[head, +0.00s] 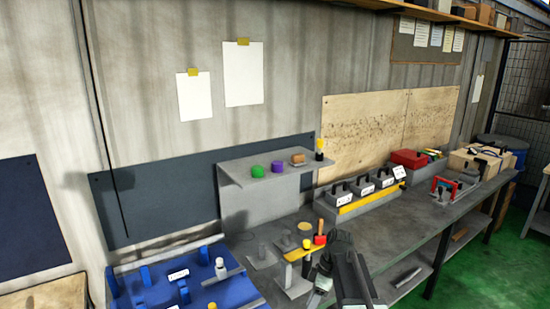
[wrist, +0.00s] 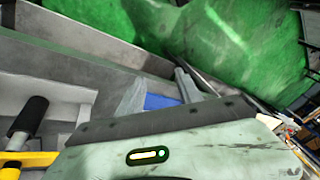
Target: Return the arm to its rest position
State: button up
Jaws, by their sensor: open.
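My arm (head: 350,275) rises from the bottom of the head view, in front of the grey workbench (head: 395,235). My gripper (head: 322,280) is at its pale end, close to the bench's front edge, and I see nothing held in it. A stand with a yellow top (head: 298,255) is just left of the gripper in the head view; I cannot tell the exact gap.
A blue fixture tray (head: 205,290) lies at lower left. A grey shelf (head: 235,178) holds green and purple pieces. Labelled grey blocks (head: 362,192) and a red box (head: 408,158) stand farther right. The green floor (head: 505,240) at right looks clear.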

jog(key=s+d+f+m+t+h, duration=0.2)
jog(key=s+d+m, duration=0.3)
jog(key=m, duration=1)
jog(key=s+h, duration=0.1)
jog(key=s, duration=0.2)
jog(key=shift+s+d+h, duration=0.15)
jog(key=shift+s+h, duration=0.15)
jog(key=shift+h, duration=0.1)
